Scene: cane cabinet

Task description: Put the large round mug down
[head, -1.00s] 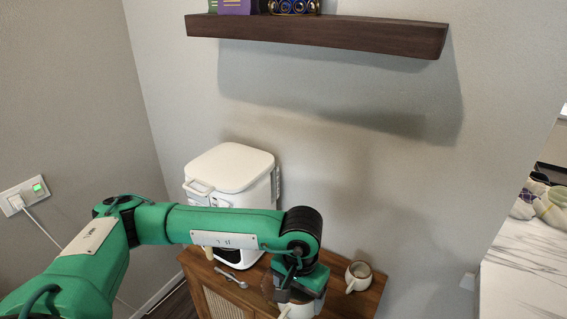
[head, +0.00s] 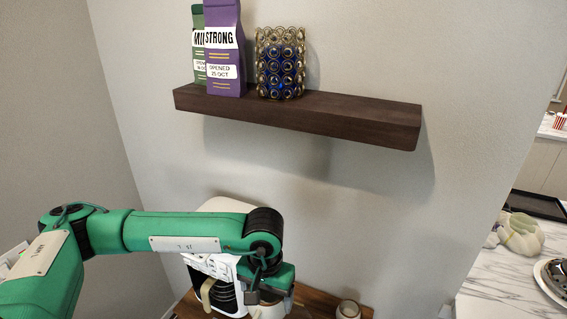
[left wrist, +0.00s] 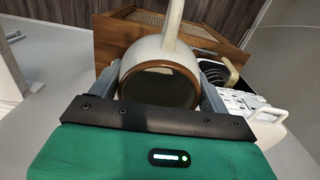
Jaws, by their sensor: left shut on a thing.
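The large round mug (left wrist: 160,50) is pale with a brown rim and a dark inside. In the left wrist view my left gripper (left wrist: 160,85) has one finger on each side of it, and its handle points up in the picture. In the head view my left gripper (head: 272,285) is over the wooden cabinet (head: 318,300), in front of the white coffee machine (head: 228,205). Only a pale part of the held mug (head: 266,311) shows there, at the bottom edge. Whether its base touches the cabinet top is hidden. My right gripper is not in view.
A smaller mug (head: 348,310) stands on the cabinet to the right of my left gripper. A dark wall shelf (head: 300,114) above carries two coffee bags (head: 225,50) and a beaded blue holder (head: 281,62). A marble counter (head: 510,280) is at the right.

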